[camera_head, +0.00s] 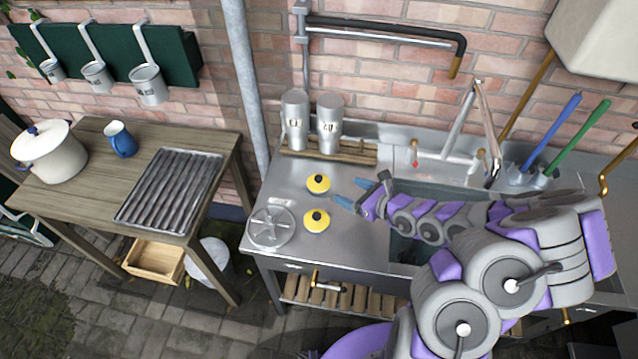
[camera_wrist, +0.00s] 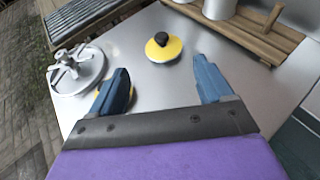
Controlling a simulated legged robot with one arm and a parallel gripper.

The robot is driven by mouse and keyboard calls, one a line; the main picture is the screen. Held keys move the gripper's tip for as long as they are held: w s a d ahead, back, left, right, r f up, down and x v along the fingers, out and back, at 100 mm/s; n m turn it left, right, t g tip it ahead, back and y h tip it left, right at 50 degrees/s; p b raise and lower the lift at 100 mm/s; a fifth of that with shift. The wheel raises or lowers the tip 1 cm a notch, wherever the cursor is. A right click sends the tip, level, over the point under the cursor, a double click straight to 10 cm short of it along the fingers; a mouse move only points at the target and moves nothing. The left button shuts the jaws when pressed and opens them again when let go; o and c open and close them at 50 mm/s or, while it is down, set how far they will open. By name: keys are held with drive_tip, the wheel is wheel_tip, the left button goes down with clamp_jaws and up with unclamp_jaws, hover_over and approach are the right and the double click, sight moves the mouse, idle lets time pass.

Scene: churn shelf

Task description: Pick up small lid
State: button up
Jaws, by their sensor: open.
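Two small yellow lids with black knobs lie on the steel counter in the head view, a far lid (camera_head: 318,186) and a near lid (camera_head: 316,222). My gripper (camera_head: 353,194) is just to the right of them, with its blue fingers spread and pointing left. In the wrist view, one yellow lid (camera_wrist: 164,50) lies beyond the open gap of my gripper (camera_wrist: 161,72), apart from the fingers. The other lid is mostly hidden behind the left finger, with only a bit of yellow showing. Nothing is between the fingers.
A grey round disc with a spoked handle (camera_head: 270,228) lies left of the near lid. Two metal canisters (camera_head: 295,115) stand on a wooden rack (camera_head: 358,152) behind. The sink (camera_head: 405,247) is under my arm. A wooden table (camera_head: 75,195) stands left, past a gap.

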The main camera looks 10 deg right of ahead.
sight(320, 179)
drive_tip(key=b+x, duration=0.2)
drive_tip(key=x, duration=0.8)
drive_tip(key=shift+w+a+f, duration=0.1)
drive_tip(key=shift+a+f, duration=0.15)
drive_tip(key=shift+f, duration=0.05)
drive_tip(key=shift+w+a+f+b, duration=0.1)
drive_tip(key=shift+w+a+b, duration=0.2)
drive_tip(key=shift+w, duration=0.05)
drive_tip(key=b+x, duration=0.1)
drive_tip(key=x, duration=0.3)
drive_tip(key=shift+w+d+f+b, duration=0.1)
drive_tip(key=shift+w+f+b, duration=0.15)
drive_tip(key=shift+b, duration=0.05)
drive_tip(key=shift+w+a, duration=0.3)
clamp_jaws()
